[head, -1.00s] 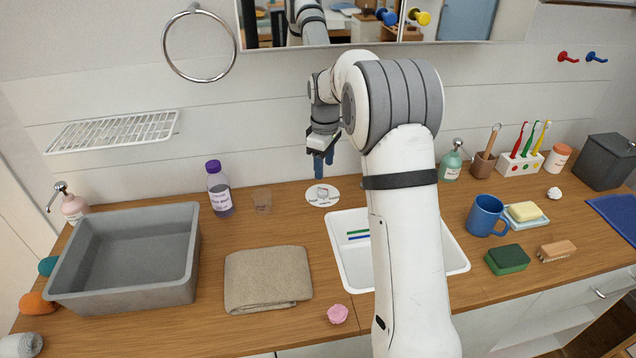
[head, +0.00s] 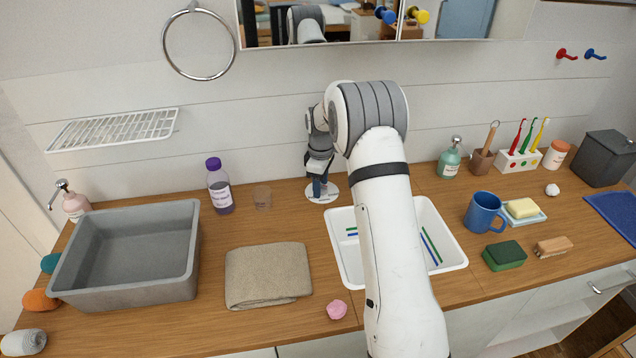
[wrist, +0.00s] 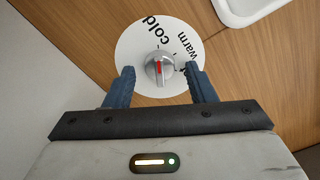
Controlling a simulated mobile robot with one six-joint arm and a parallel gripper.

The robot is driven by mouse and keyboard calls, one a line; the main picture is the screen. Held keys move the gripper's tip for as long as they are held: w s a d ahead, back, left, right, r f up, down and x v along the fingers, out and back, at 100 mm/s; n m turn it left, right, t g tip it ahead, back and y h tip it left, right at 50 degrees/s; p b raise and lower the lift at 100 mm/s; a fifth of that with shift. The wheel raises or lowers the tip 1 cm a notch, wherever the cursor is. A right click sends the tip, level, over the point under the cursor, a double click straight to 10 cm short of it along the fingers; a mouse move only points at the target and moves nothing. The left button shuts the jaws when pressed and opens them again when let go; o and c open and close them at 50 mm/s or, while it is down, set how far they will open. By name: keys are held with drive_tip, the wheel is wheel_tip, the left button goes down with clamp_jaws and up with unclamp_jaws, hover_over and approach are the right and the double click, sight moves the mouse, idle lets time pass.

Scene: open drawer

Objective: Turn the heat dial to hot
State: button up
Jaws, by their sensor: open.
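The heat dial is a silver knob (wrist: 159,68) with a red mark, on a round white plate (wrist: 128,48) lettered "cold" and "warm" in the wrist view. In the head view the plate (head: 331,194) lies on the counter behind the white basin, and my gripper hides the knob. My gripper (wrist: 160,73) is open, its two blue fingers on either side of the knob. It also shows in the head view (head: 318,190), pointing down. Whether the fingers touch the knob, I cannot tell.
The white basin (head: 346,265) with coloured strips is just in front of the plate. The wall is close behind. A folded towel (head: 268,275) lies front left.

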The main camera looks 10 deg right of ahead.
drive_tip(key=c, duration=0.9)
drive_tip(key=shift+a, duration=0.3)
drive_tip(key=shift+c, duration=0.2)
drive_tip(key=shift+d, duration=0.2)
drive_tip(key=shift+d+f+m, duration=0.1)
drive_tip(key=shift+m, duration=0.3)
drive_tip(key=m+b, duration=0.1)
drive_tip(key=m, duration=0.4)
drive_tip(key=shift+d, duration=0.15)
